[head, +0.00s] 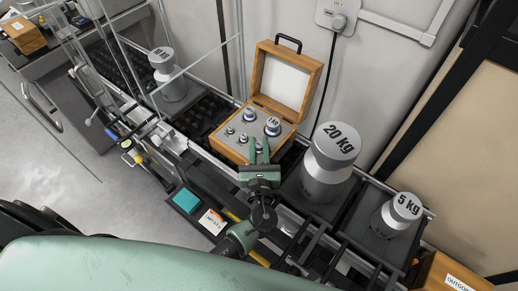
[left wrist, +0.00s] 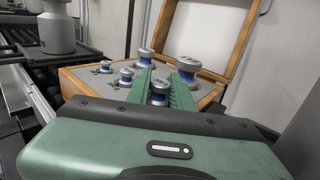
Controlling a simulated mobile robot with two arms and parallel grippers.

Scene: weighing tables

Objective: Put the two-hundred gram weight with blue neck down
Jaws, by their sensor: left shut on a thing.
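My left gripper (head: 259,150) reaches over the near edge of the open wooden weight box (head: 283,150), fingers pointing into it. It is shut on a small grey weight with a blue neck (left wrist: 160,88), seen between the green fingers in the left wrist view. The fingers hide part of it, and I cannot tell whether its base touches the box insert. Other blue-necked weights stand in the box: a large one (left wrist: 188,66) to the right, one (left wrist: 145,56) behind, and smaller ones (left wrist: 126,74) to the left. My right gripper is not in view.
The box's lid (head: 290,80) stands open at the back. A 20 kg weight (head: 330,160) and a 5 kg weight (head: 396,215) stand to the right. Another large weight (head: 168,75) stands to the left. A teal block (head: 186,200) lies in front.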

